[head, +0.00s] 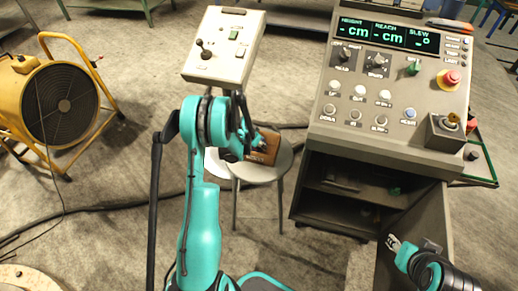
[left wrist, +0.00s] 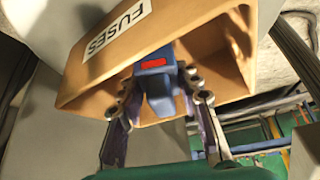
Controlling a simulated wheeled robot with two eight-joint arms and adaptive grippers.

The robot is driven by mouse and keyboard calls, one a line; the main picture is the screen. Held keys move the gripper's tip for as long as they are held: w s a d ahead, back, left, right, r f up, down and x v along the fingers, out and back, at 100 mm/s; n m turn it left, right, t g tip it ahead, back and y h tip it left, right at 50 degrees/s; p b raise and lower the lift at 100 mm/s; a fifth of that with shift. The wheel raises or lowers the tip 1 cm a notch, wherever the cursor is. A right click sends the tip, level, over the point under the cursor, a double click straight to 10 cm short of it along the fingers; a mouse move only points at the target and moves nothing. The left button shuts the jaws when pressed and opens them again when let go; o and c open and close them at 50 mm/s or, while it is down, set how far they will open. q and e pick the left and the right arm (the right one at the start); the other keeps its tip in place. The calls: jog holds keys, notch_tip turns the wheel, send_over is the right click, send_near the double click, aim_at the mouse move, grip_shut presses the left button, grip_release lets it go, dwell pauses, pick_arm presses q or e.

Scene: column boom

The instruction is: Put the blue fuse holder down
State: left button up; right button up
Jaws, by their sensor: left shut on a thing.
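In the left wrist view the blue fuse holder (left wrist: 158,86) with a red patch is between the fingers of my left gripper (left wrist: 158,92), which is shut on it. The holder is at the open mouth of a brown box (left wrist: 205,52) with a white FUSES label (left wrist: 117,29). I cannot tell whether the holder touches the box. In the head view the brown box (head: 267,145) is at the round grey stool (head: 262,172), and my arm mostly hides the left gripper and the holder. My right gripper (head: 393,242) is at the lower right, too small to judge its opening.
A control console (head: 340,130) with displays, knobs and a red stop button (head: 451,78) stands at the right above an open cabinet (head: 335,205). A pale switch box (head: 222,62) stands behind the stool. A yellow fan (head: 60,105) is at the left. Cables cross the floor.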

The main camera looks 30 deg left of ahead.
pick_arm(q)
jog(key=shift+f, duration=0.85)
jog(key=shift+r, duration=0.1)
pick_arm(e)
jog(key=shift+f, duration=0.4)
pick_arm(q)
jog(key=o, duration=1.2)
